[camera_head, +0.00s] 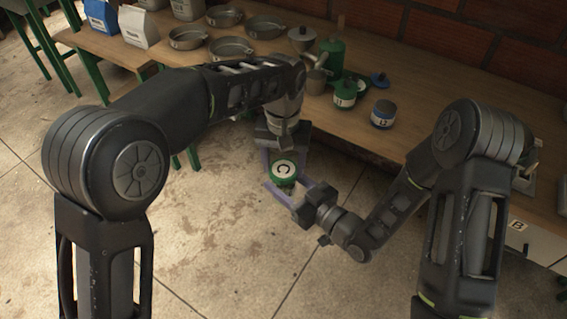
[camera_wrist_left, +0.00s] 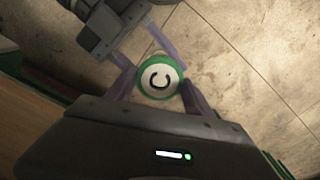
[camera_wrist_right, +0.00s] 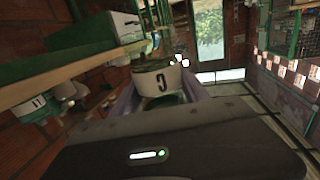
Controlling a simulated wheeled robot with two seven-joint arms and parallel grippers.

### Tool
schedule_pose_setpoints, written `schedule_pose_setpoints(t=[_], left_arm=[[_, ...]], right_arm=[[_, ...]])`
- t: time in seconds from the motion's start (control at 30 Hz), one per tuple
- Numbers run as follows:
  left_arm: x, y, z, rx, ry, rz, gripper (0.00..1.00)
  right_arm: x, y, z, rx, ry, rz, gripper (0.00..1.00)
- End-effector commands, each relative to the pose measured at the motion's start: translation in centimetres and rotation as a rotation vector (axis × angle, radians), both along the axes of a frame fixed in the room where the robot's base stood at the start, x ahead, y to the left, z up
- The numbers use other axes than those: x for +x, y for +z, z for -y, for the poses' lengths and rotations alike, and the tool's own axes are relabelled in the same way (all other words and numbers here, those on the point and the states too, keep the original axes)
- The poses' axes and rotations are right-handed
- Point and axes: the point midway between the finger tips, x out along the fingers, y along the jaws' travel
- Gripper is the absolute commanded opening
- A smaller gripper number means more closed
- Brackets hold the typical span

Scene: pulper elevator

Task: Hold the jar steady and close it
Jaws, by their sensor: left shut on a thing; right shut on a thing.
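A jar with a white top marked C and a green rim (camera_head: 284,171) is held in the air in front of the bench. It shows from above in the left wrist view (camera_wrist_left: 160,78), and its white side with a letter shows in the right wrist view (camera_wrist_right: 157,82). My left gripper (camera_head: 273,168) is shut on it from the bench side. My right gripper (camera_head: 293,193) is shut on it from the near right. The pale purple fingers of both surround it. I cannot tell which grips the lid and which the body, nor whether the lid is fully seated.
The bench edge lies just behind my left gripper. The concrete floor (camera_head: 215,245) below is clear.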

Motion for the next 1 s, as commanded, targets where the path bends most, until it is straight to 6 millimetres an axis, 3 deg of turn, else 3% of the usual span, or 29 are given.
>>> schedule_pose_setpoints(t=[0.27,0.43,0.47,0.77,1.0], left_arm=[[0.01,0.02,0.00,0.000,0.000,0.000,0.12],[0.00,0.02,0.01,0.000,-0.005,0.000,0.12],[0.00,0.02,0.01,0.000,-0.005,0.000,0.61],[0.00,0.02,0.00,0.000,-0.004,0.000,0.86],[0.01,0.04,0.00,0.000,-0.004,0.000,0.86]], right_arm=[[0.01,0.04,-0.01,0.001,0.000,0.001,0.00],[0.01,0.04,-0.01,0.001,0.000,0.001,0.00],[0.01,0.04,-0.01,0.001,0.000,0.001,0.00],[0.01,0.05,-0.01,0.001,0.000,0.001,0.00],[0.01,0.05,-0.01,0.001,0.000,0.001,0.00]])
